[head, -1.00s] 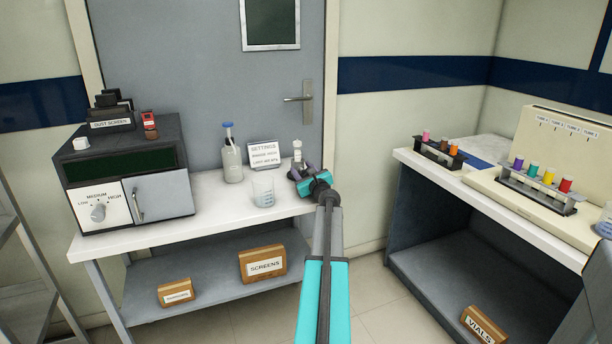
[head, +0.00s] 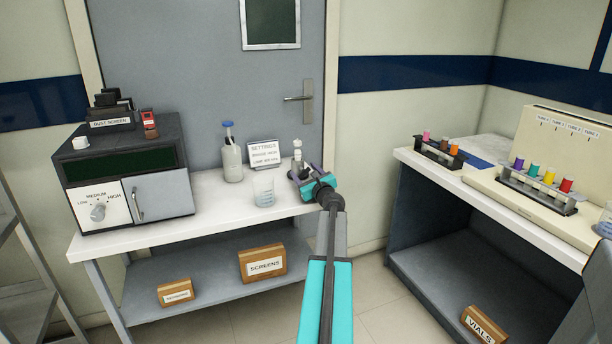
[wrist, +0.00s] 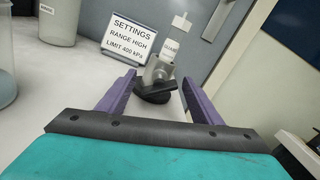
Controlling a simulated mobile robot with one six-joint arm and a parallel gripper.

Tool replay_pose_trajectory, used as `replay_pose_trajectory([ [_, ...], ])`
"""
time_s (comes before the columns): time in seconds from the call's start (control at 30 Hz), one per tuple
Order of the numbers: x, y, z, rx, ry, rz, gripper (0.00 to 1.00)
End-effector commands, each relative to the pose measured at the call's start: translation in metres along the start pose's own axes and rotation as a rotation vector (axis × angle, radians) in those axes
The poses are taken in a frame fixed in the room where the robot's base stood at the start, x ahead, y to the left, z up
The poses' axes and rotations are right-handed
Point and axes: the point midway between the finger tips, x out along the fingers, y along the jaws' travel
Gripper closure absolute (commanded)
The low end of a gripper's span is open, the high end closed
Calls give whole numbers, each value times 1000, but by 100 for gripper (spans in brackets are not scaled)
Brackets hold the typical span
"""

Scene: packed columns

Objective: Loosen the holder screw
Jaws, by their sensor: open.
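The holder is a small grey metal clamp (wrist: 161,70) on the white bench, with a white cylinder (wrist: 172,42) upright in it; its label reads "GUARD" in part. The cylinder also shows in the head view (head: 297,149). A dark screw knob (wrist: 154,96) sits low on the holder's near side. My gripper (wrist: 158,86) is open, its two purple fingers pointing at the holder, one on each side of the knob in the wrist picture. I cannot tell whether they touch it. In the head view my gripper (head: 303,175) partly hides the holder.
A settings sign (head: 265,154) reads range high, limit 400 kPa. A beaker (head: 263,190) and a blue-capped bottle (head: 232,158) stand left of the holder. A grey instrument box (head: 125,170) is farther left. A second bench with vial racks (head: 537,187) stands right.

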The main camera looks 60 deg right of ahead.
Motion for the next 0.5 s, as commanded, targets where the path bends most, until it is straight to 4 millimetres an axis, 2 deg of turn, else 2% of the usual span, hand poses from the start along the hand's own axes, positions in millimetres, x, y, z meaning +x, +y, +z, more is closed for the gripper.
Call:
replay_pose_trajectory([
  [0.5, -35, 1, 0, 0, 0, 0, 41],
])
